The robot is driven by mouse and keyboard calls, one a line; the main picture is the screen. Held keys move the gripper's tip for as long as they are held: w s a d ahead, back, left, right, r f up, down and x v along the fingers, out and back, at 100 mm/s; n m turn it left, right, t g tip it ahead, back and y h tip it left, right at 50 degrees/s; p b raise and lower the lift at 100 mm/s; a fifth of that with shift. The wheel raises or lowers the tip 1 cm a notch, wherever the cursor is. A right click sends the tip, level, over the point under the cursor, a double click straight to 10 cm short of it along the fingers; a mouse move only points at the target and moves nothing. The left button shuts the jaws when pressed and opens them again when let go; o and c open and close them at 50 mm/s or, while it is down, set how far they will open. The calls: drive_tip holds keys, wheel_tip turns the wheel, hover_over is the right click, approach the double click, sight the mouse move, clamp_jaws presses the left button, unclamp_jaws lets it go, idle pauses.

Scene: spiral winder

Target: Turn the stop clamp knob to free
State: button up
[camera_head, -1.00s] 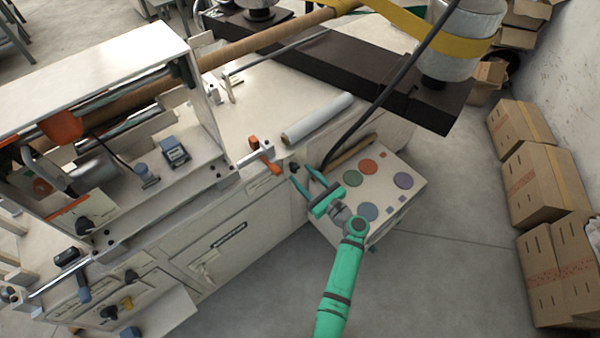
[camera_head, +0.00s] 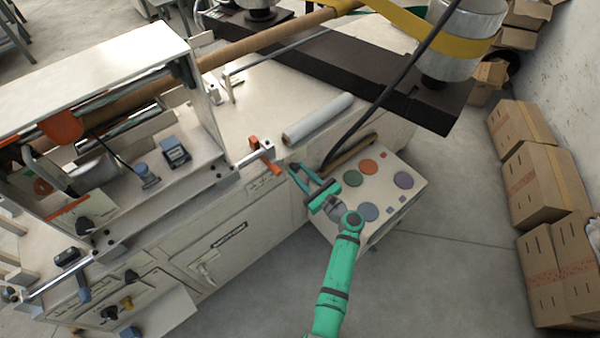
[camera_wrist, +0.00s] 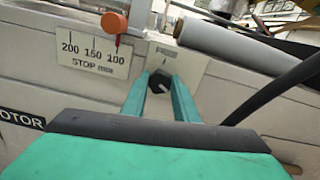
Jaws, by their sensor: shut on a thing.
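The stop clamp knob (camera_wrist: 160,82) is a small dark knob with a pale pointer mark, on the pale front face of the machine, right of the STOP mm scale (camera_wrist: 92,52). My gripper (camera_wrist: 160,90) has its two green fingers on either side of the knob, shut on it. In the head view my gripper (camera_head: 301,174) reaches to the machine's front right corner, and its fingers mostly hide the knob there. The pointer mark seems to slant down to the right.
An orange stop (camera_head: 268,160) on a rod is left of the knob. A white roll (camera_head: 318,118) lies on the machine top. A black cable (camera_head: 380,90) hangs close on the right, over a panel (camera_head: 415,185) with coloured discs. Open floor is in front.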

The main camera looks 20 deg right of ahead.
drive_tip(key=n, duration=0.6)
drive_tip(key=shift+s+a+n, duration=0.1)
drive_tip(key=shift+a+n, duration=0.05)
drive_tip(key=shift+n, duration=0.15)
drive_tip(key=n, duration=0.4)
drive_tip(key=shift+f, duration=0.15)
drive_tip(key=n, duration=0.8)
drive_tip(key=shift+f+n, duration=0.2)
drive_tip(key=shift+n, duration=2.3)
drive_tip(key=shift+s, duration=0.1)
drive_tip(key=shift+f, duration=0.1)
drive_tip(key=o, duration=1.1)
drive_tip(key=shift+c, duration=0.2)
